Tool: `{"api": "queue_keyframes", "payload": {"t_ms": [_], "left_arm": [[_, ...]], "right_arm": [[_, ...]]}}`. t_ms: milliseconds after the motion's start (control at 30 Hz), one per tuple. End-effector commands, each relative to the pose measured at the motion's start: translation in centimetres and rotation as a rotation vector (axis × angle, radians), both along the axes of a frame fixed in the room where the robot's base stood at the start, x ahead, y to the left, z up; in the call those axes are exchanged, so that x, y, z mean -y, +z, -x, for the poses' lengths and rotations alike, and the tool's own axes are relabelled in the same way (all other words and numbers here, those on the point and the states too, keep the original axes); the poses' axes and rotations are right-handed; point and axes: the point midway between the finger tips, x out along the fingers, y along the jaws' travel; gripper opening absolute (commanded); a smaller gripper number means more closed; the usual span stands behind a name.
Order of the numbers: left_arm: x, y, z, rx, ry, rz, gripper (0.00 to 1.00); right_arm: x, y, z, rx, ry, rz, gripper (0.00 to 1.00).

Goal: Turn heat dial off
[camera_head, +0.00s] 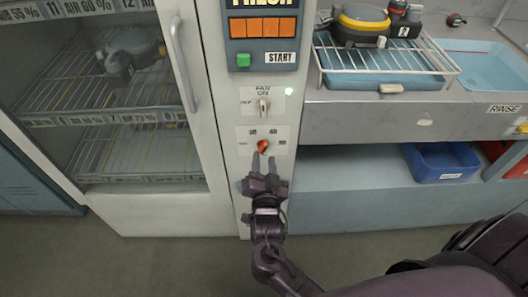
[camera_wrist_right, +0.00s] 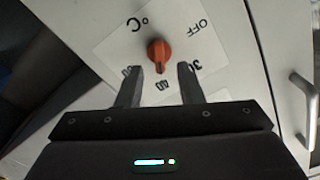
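The heat dial is an orange-red knob (camera_head: 263,146) on a white label plate (camera_head: 283,134) on the cabinet's front panel. In the right wrist view the knob (camera_wrist_right: 159,52) sits on a plate marked OFF, 30, 40 and °C. Its ridge lies roughly along the picture's vertical, and I cannot tell its exact setting. My right gripper (camera_head: 263,163) is just below the knob in the head view. My left gripper is not in view.
A glass cabinet door with a grey handle (camera_head: 182,62) is at left. A wire rack (camera_head: 385,62) and a blue bin (camera_head: 440,162) are at right.

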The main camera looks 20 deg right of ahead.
Motion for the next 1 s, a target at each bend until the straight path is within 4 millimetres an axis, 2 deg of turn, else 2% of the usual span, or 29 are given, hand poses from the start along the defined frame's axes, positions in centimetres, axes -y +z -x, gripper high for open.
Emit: {"api": "queue_keyframes", "payload": {"t_ms": [100, 200, 567, 800, 1000], "left_arm": [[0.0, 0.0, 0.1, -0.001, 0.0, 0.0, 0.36], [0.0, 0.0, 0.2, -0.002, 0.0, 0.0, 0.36], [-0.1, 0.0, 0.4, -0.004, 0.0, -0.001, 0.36], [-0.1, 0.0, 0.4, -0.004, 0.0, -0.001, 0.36], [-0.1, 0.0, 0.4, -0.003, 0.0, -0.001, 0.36]], "right_arm": [[0.6, 0.1, -1.7, 0.0, -0.001, 0.002, 0.34], [1.0, 0.0, -2.6, -0.001, 0.0, 0.002, 0.34], [1.2, -0.1, -3.1, -0.004, 0.001, 0.001, 0.34], [1.2, -0.1, -3.1, -0.004, 0.001, 0.001, 0.02], [1.2, -0.1, -3.1, -0.004, 0.001, 0.003, 0.0]]}}
